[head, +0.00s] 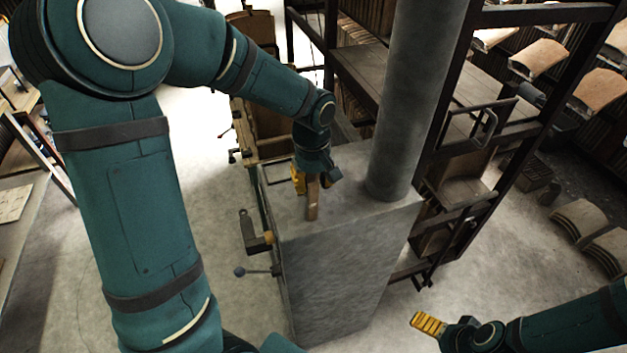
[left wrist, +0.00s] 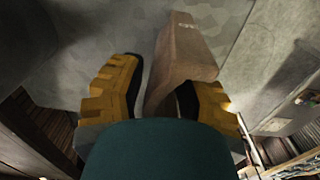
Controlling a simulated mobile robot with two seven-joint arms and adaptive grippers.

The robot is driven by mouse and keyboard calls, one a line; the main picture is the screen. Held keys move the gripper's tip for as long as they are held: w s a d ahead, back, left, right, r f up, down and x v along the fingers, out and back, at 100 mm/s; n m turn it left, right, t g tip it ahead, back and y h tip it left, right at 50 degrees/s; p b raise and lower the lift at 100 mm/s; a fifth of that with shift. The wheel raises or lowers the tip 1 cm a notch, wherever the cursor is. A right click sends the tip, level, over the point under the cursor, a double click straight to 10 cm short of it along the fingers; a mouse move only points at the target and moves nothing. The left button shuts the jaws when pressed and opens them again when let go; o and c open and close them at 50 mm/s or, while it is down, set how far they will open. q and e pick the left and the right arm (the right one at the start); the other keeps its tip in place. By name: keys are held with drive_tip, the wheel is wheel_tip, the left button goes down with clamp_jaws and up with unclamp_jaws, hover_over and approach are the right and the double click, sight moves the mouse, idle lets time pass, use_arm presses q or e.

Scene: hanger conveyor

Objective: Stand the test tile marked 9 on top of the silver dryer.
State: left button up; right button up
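The silver dryer (head: 335,265) is a tall grey metal box with a thick round pipe rising from its top. A brown tile (head: 312,200) stands upright on its top, left of the pipe. The tile also shows in the left wrist view (left wrist: 187,50), with a small pale mark too unclear to read. My left gripper (head: 305,184), with yellow fingers, is right at the tile. In the left wrist view its fingers (left wrist: 160,95) are apart, with the tile close beside the right finger and a clear gap to the left one. My right gripper (head: 428,323) is low at the right, away from the dryer.
The grey pipe (head: 405,110) stands close to the right of my left gripper. A latch handle (head: 255,238) and a lever (head: 255,271) stick out from the dryer's left side. A dark rack frame (head: 480,200) stands on the right. Floor left of the dryer is clear.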

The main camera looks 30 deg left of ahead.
idle(0.3)
use_arm(q)
wheel_tip(320, 180, up, 12)
drive_tip(key=shift+s, duration=0.15)
idle(0.4)
drive_tip(key=shift+a, duration=0.1)
idle(0.4)
